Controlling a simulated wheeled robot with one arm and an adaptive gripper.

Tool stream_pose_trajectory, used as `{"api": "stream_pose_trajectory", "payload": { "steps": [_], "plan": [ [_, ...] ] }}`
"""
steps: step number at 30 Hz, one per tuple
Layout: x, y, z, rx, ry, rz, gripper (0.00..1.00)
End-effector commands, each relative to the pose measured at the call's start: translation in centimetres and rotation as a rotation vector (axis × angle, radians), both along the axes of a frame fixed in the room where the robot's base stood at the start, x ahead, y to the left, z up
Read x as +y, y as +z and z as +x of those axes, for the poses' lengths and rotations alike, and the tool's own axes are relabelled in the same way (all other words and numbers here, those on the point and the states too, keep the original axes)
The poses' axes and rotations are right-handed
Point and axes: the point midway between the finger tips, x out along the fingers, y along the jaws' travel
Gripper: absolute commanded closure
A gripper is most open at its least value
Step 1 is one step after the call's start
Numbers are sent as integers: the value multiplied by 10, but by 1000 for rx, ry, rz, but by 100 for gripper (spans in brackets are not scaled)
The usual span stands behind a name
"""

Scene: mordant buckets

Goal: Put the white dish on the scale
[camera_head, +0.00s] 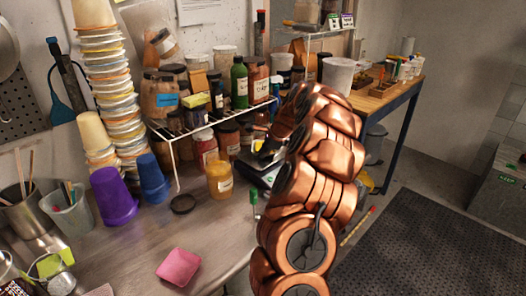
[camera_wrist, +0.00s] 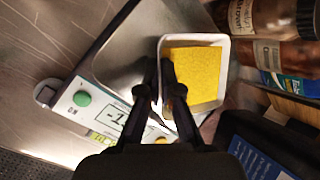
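The scale (camera_wrist: 90,108) has a bare metal plate (camera_wrist: 128,55), a green button and a small display. The dish is at the right side of the plate, overlapping its edge; I cannot tell whether it touches it. In the head view, the scale (camera_head: 253,172) stands on the bench, partly hidden by my arm.
Brown labelled jars (camera_wrist: 268,18) are close to the right of the dish in the wrist view. In the head view, a wire shelf (camera_head: 205,128) with jars stands behind the scale.

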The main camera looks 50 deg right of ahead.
Motion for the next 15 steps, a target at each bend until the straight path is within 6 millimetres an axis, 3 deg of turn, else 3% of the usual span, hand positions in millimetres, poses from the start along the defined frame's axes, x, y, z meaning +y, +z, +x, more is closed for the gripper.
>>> {"api": "stream_pose_trajectory", "payload": {
  "steps": [7, 12, 15],
  "plan": [
    [0, -2, 0, 0, 0, 0, 100],
    [0, -2, 0, 0, 0, 0, 83],
    [0, -2, 0, 0, 0, 0, 83]
  ]
}}
